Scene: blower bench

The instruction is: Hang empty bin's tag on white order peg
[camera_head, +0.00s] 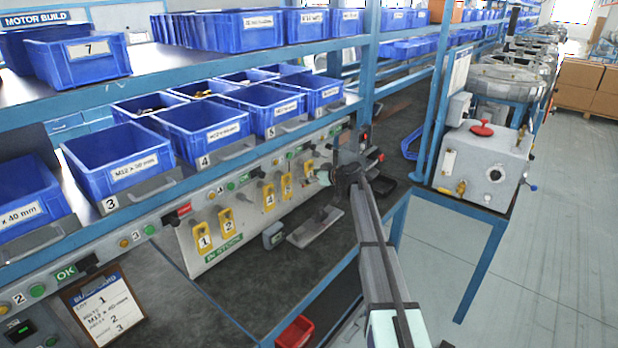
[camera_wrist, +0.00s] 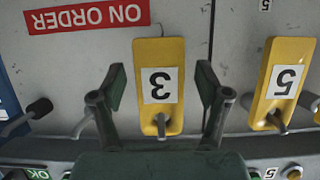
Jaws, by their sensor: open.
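A yellow tag marked 3 (camera_wrist: 160,88) hangs on a peg of the grey board, upside down in the wrist view. My gripper (camera_wrist: 160,112) is open, one finger on each side of this tag, with a gap on both sides. In the head view my gripper (camera_head: 330,178) is at the board's right part, and its fingertips are hard to make out. A pale grey bare peg (camera_wrist: 84,123) and a dark bare peg (camera_wrist: 32,114) are left of the tag. The bin marked 3 (camera_head: 125,172) shows only blue inside where visible.
A tag marked 5 (camera_wrist: 282,82) hangs close on the right. A red ON ORDER label (camera_wrist: 88,15) is on the board. Tags marked 1 (camera_head: 203,239), 2 (camera_head: 227,221) and 4 (camera_head: 269,197) hang farther left. Blue bins line the shelf above.

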